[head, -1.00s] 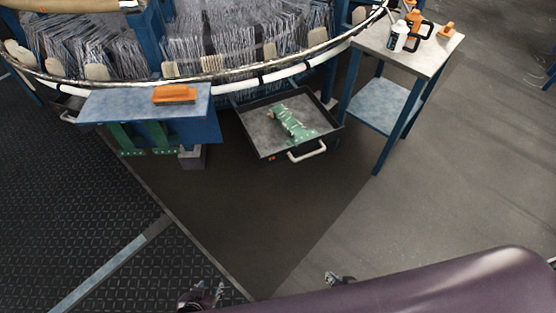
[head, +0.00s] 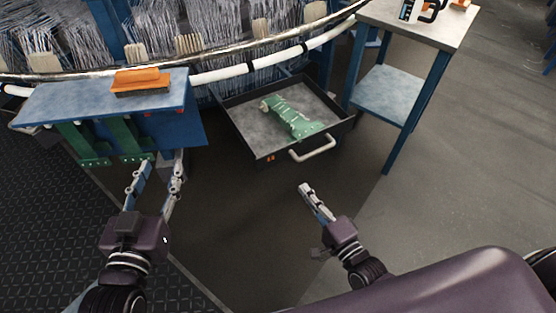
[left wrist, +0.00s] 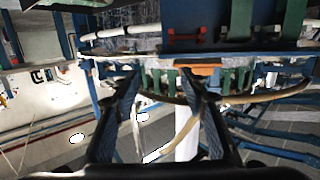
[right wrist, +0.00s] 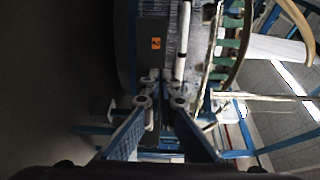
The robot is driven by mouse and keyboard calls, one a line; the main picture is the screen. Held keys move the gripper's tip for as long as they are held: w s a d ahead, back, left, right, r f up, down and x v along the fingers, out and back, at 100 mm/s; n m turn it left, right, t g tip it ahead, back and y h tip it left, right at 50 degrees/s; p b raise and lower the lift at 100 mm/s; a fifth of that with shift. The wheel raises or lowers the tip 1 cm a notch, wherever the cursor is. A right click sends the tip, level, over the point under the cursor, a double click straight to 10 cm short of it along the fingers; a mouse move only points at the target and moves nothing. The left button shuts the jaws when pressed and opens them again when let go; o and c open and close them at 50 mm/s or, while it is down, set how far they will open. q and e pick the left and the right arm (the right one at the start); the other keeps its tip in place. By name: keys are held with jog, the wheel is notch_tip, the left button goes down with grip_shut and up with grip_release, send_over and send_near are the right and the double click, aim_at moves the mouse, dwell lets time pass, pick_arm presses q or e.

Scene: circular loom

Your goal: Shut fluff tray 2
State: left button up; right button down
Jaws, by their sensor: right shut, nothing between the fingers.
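The fluff tray (head: 262,145) is pulled out from under the loom, at the middle of the head view. It is a dark, shallow tray with a pale handle (head: 313,149) on its front, and a green piece (head: 292,118) lies in it. The right wrist view shows a dark front with an orange label (right wrist: 155,43) and a pale bar. My right gripper (head: 304,187) is shut and empty, a little in front of the handle and apart from it. My left gripper (head: 156,172) is open and empty, left of the tray, near the blue bench.
A side table (head: 440,30) with a lower shelf stands to the right. The loom's white ring (head: 230,72) runs above. The floor before the tray is clear.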

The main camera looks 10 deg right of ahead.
jog(key=b, duration=0.2)
send_near(276, 151)
jog(key=b+x, duration=0.1)
jog(key=x, duration=0.5)
jog(key=shift+w+f, duration=0.1)
jog(key=shift+w, duration=0.05)
pick_arm(q)
jog(key=s+r+t+h, duration=0.1)
jog(key=s+r+t, duration=0.2)
jog(key=r, duration=0.6)
jog(key=s+r+t+h, duration=0.2)
jog(key=r+t, duration=0.4)
jog(key=r, duration=0.3)
jog(key=shift+s+d+t+h, duration=0.3)
jog(key=shift+s+d, duration=0.1)
pick_arm(e)
jog(key=shift+w, duration=0.35)
pick_arm(q)
jog(key=shift+b, duration=0.3)
pick_arm(e)
jog(key=shift+a, duration=0.1)
